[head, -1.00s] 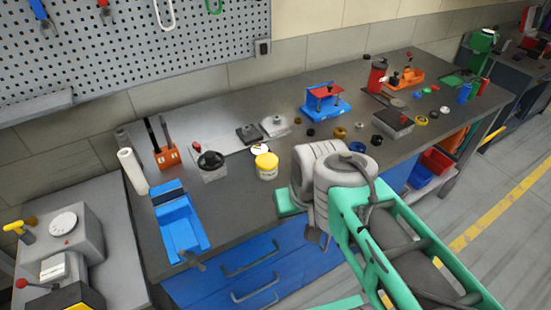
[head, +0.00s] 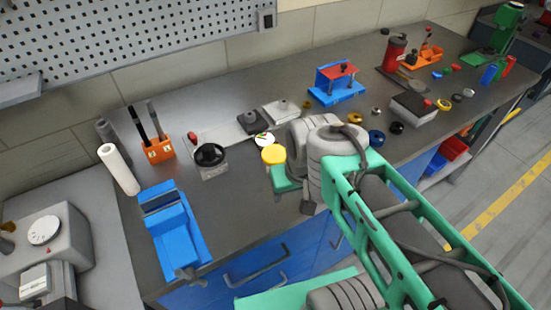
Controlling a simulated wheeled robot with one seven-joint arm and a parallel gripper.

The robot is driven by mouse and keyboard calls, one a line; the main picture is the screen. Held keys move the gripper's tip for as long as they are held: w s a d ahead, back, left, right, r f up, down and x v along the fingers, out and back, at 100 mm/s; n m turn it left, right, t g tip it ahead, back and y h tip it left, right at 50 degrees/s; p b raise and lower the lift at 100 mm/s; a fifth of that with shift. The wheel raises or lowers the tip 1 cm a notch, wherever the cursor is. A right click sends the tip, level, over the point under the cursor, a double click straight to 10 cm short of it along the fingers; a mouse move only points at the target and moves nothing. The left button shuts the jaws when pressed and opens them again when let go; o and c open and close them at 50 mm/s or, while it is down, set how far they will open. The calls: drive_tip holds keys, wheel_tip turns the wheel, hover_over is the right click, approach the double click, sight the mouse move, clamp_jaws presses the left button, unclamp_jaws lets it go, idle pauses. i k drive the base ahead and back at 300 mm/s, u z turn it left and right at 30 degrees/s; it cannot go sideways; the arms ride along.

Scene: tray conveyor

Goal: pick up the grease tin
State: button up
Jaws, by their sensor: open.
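The grease tin (head: 273,155), a round tin with a yellow lid, stands on the dark grey workbench (head: 245,205) near the middle of the head view. Its lid shows, but most of its body is hidden behind the green end of my arm. My gripper (head: 285,179) is at the tin's front right in the picture, very close to it. The jaws are open, with the fingers mostly hidden by my own wrist. I cannot tell whether they touch the tin.
A black-knobbed block (head: 211,160) stands left of the tin, and a blue vise (head: 173,225) is at the front left. A white-and-red disc (head: 264,139) lies just behind the tin. A blue fixture (head: 338,85) stands behind right. Bare bench lies left of the tin.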

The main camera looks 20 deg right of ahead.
sight(273, 154)
drive_tip(key=k, duration=0.5)
drive_tip(key=u, duration=3)
drive_tip(key=k, duration=1)
drive_tip(key=z, duration=0.45)
drive_tip(key=i, duration=0.5)
drive_tip(key=u, duration=0.05)
